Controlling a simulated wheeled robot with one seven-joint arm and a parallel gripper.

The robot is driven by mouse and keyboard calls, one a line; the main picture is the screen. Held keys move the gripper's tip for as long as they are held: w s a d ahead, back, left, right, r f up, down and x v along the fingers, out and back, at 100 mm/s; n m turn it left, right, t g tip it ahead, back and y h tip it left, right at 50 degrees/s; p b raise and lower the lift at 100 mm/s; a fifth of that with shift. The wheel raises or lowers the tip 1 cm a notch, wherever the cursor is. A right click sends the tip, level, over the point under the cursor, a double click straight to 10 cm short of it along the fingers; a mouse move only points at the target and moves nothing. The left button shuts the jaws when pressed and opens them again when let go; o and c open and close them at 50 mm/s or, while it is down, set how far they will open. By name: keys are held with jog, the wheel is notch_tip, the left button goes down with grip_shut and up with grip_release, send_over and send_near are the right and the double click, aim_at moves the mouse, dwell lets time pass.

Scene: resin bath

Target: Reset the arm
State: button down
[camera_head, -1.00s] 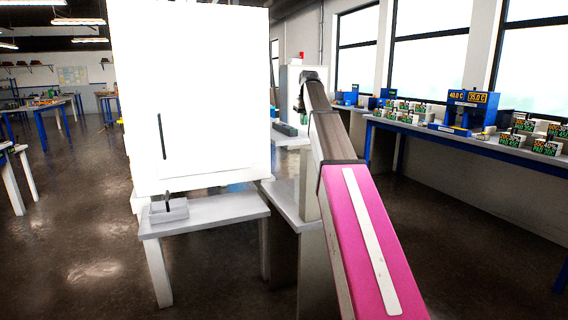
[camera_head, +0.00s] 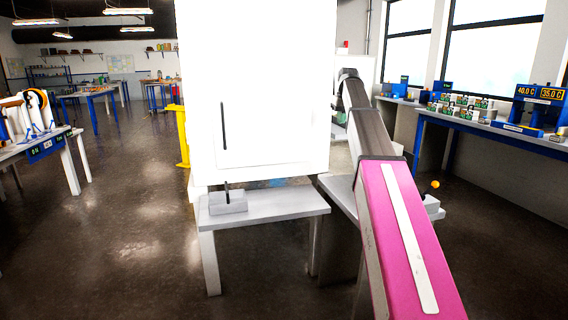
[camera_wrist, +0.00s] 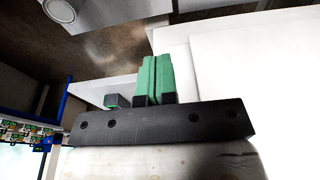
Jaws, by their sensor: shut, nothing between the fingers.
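My gripper (camera_wrist: 154,78) shows in the wrist view with its green fingers pressed together and nothing between them. It is close to a large white surface on the right of that view. In the head view my arm, pink and grey, reaches forward on the right of a tall white cabinet (camera_head: 255,75). The gripper itself is hidden in the head view.
A low grey table (camera_head: 285,203) stands in front of the cabinet and carries a small grey block (camera_head: 228,202). A blue-legged bench (camera_head: 480,128) with several labelled boxes runs along the right wall. A table (camera_head: 42,143) stands at the left. The floor between is clear.

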jog(key=s+a+f, duration=0.1)
jog(key=s+f, duration=0.4)
jog(key=f, duration=0.5)
jog(key=s+a+f+m+g, duration=0.1)
jog(key=s+f, duration=0.4)
jog(key=f, duration=0.6)
jog(key=s+a+f, duration=0.1)
jog(key=s+f, duration=0.3)
jog(key=f, duration=0.6)
jog(key=s+a+f+m+g, duration=0.1)
jog(key=s+a+f, duration=0.1)
jog(key=s+f, duration=1.8)
jog(key=s, duration=0.3)
jog(key=shift+s+a+m+h, duration=0.2)
jog(key=shift+s+m+h, duration=0.1)
jog(key=shift+s+m, duration=0.1)
jog(key=shift+d, duration=0.1)
